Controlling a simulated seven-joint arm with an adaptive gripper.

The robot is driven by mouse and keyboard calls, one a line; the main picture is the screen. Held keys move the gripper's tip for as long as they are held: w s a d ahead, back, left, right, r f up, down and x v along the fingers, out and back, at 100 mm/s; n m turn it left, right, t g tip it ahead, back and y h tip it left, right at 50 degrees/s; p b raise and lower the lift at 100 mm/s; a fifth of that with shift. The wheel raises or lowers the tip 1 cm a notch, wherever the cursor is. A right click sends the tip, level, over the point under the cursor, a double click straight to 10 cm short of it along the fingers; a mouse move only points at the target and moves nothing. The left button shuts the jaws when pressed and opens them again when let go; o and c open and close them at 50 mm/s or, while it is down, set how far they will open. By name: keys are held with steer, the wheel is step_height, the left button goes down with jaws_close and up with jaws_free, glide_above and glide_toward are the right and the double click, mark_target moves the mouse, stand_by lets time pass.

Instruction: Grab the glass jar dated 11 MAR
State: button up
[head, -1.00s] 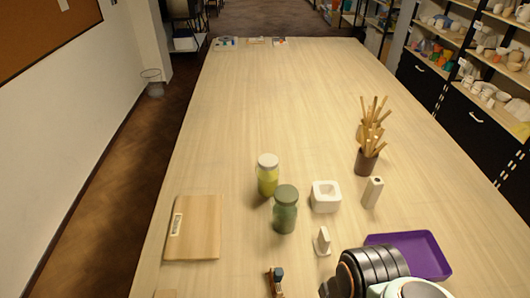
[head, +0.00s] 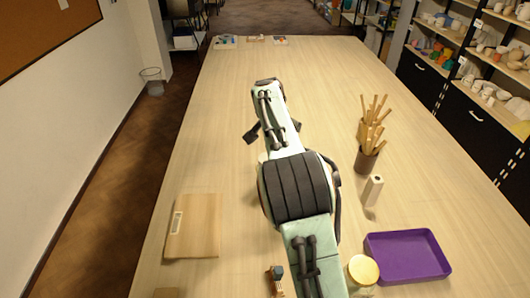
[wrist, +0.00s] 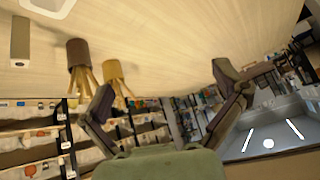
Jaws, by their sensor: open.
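A jar with a pale yellow lid (head: 362,271) stands near the front edge, left of the purple tray in the head view. It is seen mostly from above, and no date on it can be read. The two jars seen earlier, one yellow-green with a white lid and one dark green, are now hidden behind my arm. No 11 MAR label is readable. My gripper (wrist: 163,80) is open and empty in the wrist view, its dark fingers spread wide above the table. No jar is between them.
A purple tray (head: 406,257) lies front right. A wooden board (head: 194,228) lies left. The far table is largely clear.

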steer(key=shift+n+g, duration=0.6)
steer(key=shift+g, duration=0.1)
steer(key=a+f, duration=0.1)
steer(key=f, duration=0.2)
steer(key=a+f, duration=0.1)
steer(key=f, duration=0.3)
steer(key=a+f, duration=0.1)
steer(key=f, duration=0.2)
steer(key=shift+s+a+f, duration=0.15)
steer(key=shift+a+f, duration=0.1)
steer(key=shift+a, duration=0.1)
steer(key=shift+a+f, duration=0.15)
steer(key=shift+f, duration=0.1)
steer(key=x, duration=0.6)
steer(key=shift+r, duration=0.15)
steer(key=c, duration=1.4)
